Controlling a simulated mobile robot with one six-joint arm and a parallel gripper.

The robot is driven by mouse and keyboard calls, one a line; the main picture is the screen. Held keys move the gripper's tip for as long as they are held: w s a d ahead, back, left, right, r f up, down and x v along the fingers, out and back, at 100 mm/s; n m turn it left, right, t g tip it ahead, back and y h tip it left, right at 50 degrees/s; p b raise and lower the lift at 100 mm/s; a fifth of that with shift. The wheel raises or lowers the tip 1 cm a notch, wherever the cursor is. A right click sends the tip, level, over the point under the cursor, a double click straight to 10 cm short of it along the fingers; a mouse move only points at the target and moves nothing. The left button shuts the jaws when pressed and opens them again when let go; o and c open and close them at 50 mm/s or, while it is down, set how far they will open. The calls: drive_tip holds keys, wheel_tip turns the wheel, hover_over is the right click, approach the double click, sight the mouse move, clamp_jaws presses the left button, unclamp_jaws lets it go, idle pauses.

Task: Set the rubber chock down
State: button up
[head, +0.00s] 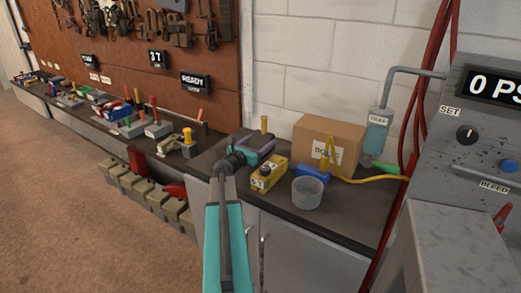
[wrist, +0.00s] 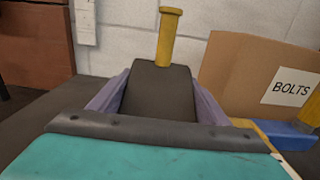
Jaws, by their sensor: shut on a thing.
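The rubber chock (wrist: 158,92) is a dark grey block in the middle of the wrist view, between the purple fingers of my gripper (wrist: 153,84). A yellow post (wrist: 168,36) with a flat cap stands up at its far end; I cannot tell whether it is part of the chock. In the head view my gripper (head: 257,148) is over the bench (head: 337,217), left of the cardboard box, shut on the chock. The fingers and wrist hide most of the chock there. Its underside is hidden, so I cannot tell whether it touches the bench.
A yellow block (head: 268,175) and a grey cup (head: 307,192) stand right of my gripper. Behind are a blue block (head: 312,174) and a cardboard box (head: 340,140). A grey pressure machine (head: 465,150) stands at right. Tools and blocks crowd the bench's left. The front right of the bench is bare.

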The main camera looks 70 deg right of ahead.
drive_tip(key=shift+f, duration=1.8)
drive_tip(key=shift+f, duration=0.15)
drive_tip(key=o, duration=1.7)
drive_tip(key=shift+c, duration=0.2)
drive_tip(key=shift+b+v, duration=0.8)
drive_tip(key=shift+v, duration=5.25)
